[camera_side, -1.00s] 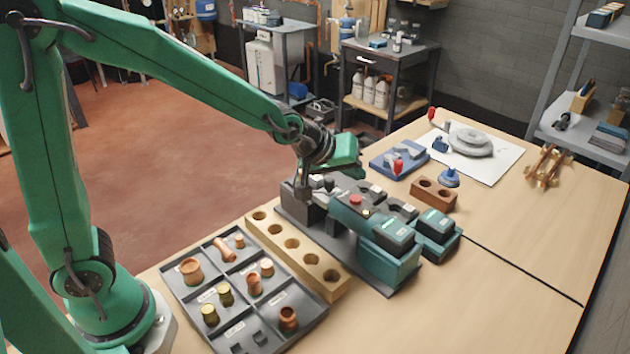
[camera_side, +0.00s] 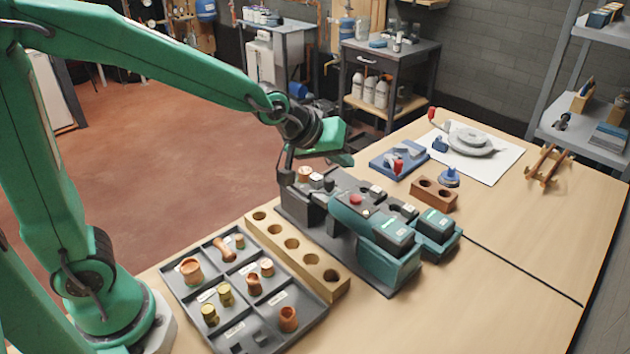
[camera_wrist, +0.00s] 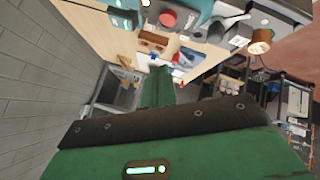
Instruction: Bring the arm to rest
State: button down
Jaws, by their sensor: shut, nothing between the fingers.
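The gripper is shut and holds nothing. Its dark finger points down, just left of a small copper piece (camera_side: 304,174) that stands in the machine's end. The copper piece also shows in the wrist view (camera_wrist: 260,42), upright and apart from my gripper. The machine's red button (camera_side: 355,199) shows in the wrist view too (camera_wrist: 168,19). I cannot tell how far the fingertips are above the machine's end.
A dark tray (camera_side: 203,331) of copper and brass fittings and a wooden block (camera_side: 292,244) with several holes lie in front of the machine. A brown two-hole block (camera_side: 433,194) and a blue fixture (camera_side: 398,160) stand behind it.

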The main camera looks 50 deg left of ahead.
jog(key=s+a+r+m+g+y, duration=0.1)
jog(key=s+a, duration=0.3)
jog(key=s, duration=0.7)
jog(key=s+a+r+m+g, duration=0.2)
jog(key=s+a+m, duration=0.2)
jog(key=s, duration=0.7)
jog(key=shift+s+a+r+y, duration=0.25)
jog(key=shift+a+y, duration=0.15)
jog(key=shift+a, duration=0.3)
dwell(0.9)
